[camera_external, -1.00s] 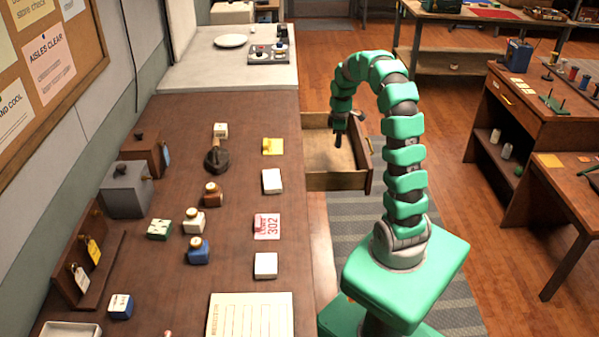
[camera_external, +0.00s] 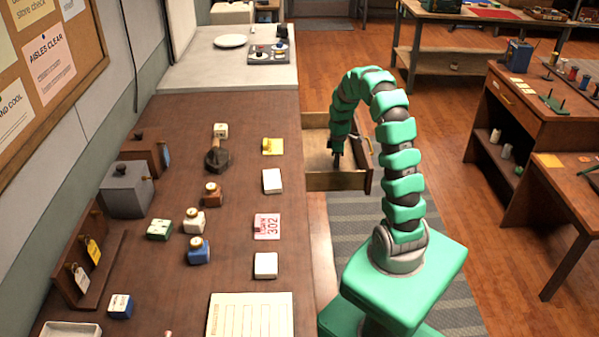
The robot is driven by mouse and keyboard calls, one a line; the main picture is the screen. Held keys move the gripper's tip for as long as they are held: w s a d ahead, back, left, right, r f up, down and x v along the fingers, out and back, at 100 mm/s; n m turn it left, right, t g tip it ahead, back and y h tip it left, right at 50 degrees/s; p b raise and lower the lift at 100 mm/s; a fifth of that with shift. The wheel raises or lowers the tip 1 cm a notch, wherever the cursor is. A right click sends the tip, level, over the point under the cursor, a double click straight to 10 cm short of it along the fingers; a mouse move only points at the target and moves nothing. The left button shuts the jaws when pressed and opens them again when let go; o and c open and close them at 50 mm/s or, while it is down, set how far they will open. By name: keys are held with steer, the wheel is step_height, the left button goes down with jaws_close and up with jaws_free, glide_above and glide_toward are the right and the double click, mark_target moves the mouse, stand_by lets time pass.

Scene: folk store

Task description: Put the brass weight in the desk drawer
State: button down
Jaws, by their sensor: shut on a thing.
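The desk drawer (camera_external: 335,181) is pulled open from the right side of the long brown desk. Its inside floor (camera_external: 317,150) shows bare at the left. My gripper (camera_external: 337,163) points down inside the drawer's outline, near its front wall as seen here. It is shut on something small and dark. The brass weight cannot be made out clearly; the fingers and the small size hide it. I cannot tell whether the held thing touches the drawer floor.
The desk top (camera_external: 240,190) carries ink bottles (camera_external: 198,250), a grey box (camera_external: 126,190), white blocks (camera_external: 266,265) and a card marked 302 (camera_external: 267,226). A striped grey mat (camera_external: 370,215) lies on the floor below the drawer.

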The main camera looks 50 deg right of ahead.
steer(key=c, duration=1.1)
jaws_free()
steer(key=shift+f, duration=0.1)
steer(key=shift+c, duration=0.2)
step_height(320, 180, up, 12)
steer(key=p, duration=0.2)
